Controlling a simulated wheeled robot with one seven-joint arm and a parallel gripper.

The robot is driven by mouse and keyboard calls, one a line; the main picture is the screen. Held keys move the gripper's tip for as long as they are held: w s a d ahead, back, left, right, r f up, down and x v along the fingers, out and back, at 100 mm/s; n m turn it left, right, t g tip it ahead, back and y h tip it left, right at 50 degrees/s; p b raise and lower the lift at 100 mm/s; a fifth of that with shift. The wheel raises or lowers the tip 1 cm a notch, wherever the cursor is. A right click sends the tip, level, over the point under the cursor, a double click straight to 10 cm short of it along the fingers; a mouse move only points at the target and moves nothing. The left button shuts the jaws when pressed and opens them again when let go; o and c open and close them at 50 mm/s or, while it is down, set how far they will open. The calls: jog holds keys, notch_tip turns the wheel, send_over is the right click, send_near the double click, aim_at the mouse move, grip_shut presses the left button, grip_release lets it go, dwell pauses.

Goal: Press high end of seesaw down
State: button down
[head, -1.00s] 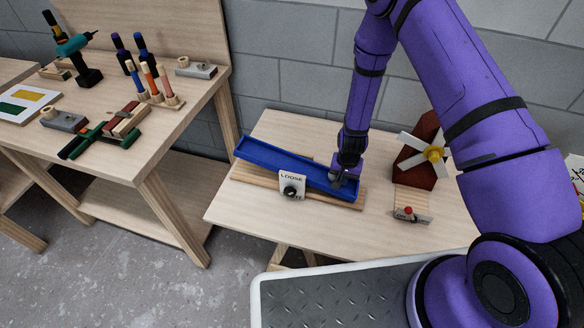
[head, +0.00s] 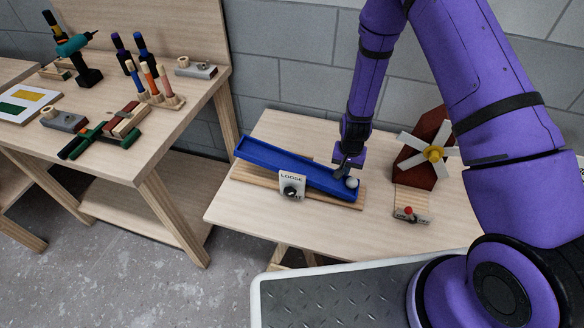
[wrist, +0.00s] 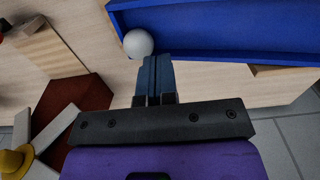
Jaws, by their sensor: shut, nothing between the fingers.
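The seesaw is a blue tray (head: 285,165) on a wooden base (head: 245,176), with a white plate (head: 292,184) reading LOOSE and a black knob at its middle. The tray tilts, its left end high and its right end low. A pale ball (head: 352,183) sits at the low right end; it also shows in the wrist view (wrist: 138,44). My gripper (head: 341,172) is shut and empty, close behind the low right end, beside the ball. Whether the fingertips touch the tray I cannot tell. The high end is away to the left.
A red block with a white-bladed fan (head: 434,154) and a small board with a red button (head: 408,212) stand right of the seesaw. A workbench (head: 150,160) with tools is at the left. The table is bare behind the tray and at its front.

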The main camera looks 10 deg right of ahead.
notch_tip(320, 180, up, 6)
jog(key=shift+r, duration=0.15)
dwell(1.0)
dwell(0.3)
jog(key=s+d+r+n+t+y, duration=0.1)
jog(key=s+r, duration=0.1)
jog(key=r, duration=1.3)
jog(key=s+d+r+n+t, duration=0.1)
jog(key=s+r, duration=0.1)
jog(key=r, duration=1.3)
jog(key=s+d+r+n+t, duration=0.1)
jog(key=s+d+r, duration=0.1)
jog(key=s+r, duration=0.6)
jog(key=s+d+r+n+t+h, duration=0.1)
jog(key=s+d+r+t, duration=0.1)
jog(key=s+r, duration=0.6)
jog(key=s+d, duration=0.1)
jog(key=s, duration=0.6)
jog(key=shift+r+n, duration=0.15)
jog(key=shift+n, duration=0.15)
dwell(0.7)
